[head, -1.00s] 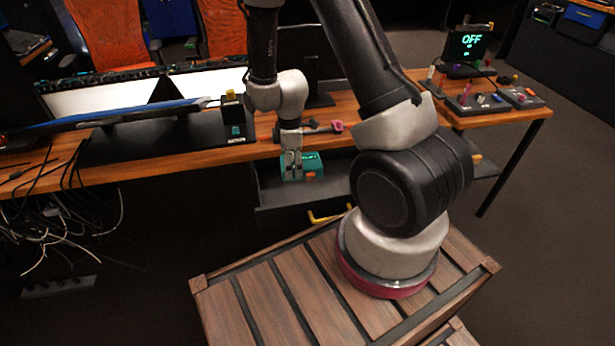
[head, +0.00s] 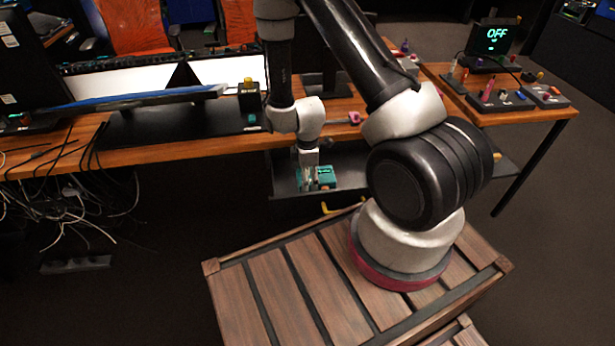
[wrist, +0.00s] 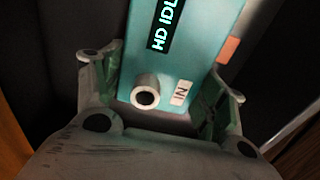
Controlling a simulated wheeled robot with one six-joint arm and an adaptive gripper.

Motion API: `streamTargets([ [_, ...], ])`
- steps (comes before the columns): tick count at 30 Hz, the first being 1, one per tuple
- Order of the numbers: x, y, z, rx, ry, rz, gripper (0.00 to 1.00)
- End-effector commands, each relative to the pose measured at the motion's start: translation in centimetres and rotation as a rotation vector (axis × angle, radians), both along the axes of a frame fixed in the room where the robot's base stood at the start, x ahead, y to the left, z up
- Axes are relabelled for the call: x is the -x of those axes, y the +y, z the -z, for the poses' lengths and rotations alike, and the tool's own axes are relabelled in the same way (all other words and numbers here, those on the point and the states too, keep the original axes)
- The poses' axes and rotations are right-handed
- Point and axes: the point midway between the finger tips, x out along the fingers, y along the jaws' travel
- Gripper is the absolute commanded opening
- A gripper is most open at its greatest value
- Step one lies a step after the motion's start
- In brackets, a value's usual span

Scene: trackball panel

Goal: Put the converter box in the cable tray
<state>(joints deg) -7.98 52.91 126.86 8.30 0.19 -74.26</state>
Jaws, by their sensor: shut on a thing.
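The teal converter box (head: 324,179) is between the fingers of my gripper (head: 309,178). In the wrist view the converter box (wrist: 190,50) shows a dark display reading "HD IDL", a round connector, an "IN" label and an orange patch. My gripper (wrist: 165,105) is shut on it, with a green-lined finger on each side. The dark cable tray (head: 352,165) hangs under the desk's front edge. The box appears over or inside the tray's left part in the head view; I cannot tell whether it touches the tray floor.
The wooden desk (head: 190,147) runs above and behind the tray, with a monitor base and a small yellow-topped box (head: 249,95) on it. Loose cables (head: 75,205) hang at the left. A panel with an "OFF" screen (head: 493,42) stands at the right.

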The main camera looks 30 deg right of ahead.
Motion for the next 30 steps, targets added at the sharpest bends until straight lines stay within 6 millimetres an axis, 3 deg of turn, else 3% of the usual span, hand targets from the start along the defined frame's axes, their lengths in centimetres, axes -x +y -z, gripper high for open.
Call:
streamTargets([
  [2, 0.0, 0.0, 0.2, 0.000, 0.000, 0.000, 0.43],
  [3, 0.0, 0.0, 0.3, 0.000, 0.000, 0.001, 0.73],
  [6, 0.0, 0.0, 0.2, 0.000, 0.000, 0.000, 0.91],
  [20, 0.0, 0.0, -0.3, 0.000, 0.000, 0.000, 0.93],
  [30, -0.1, 0.0, -7.4, -0.001, -0.005, 0.000, 0.93],
])
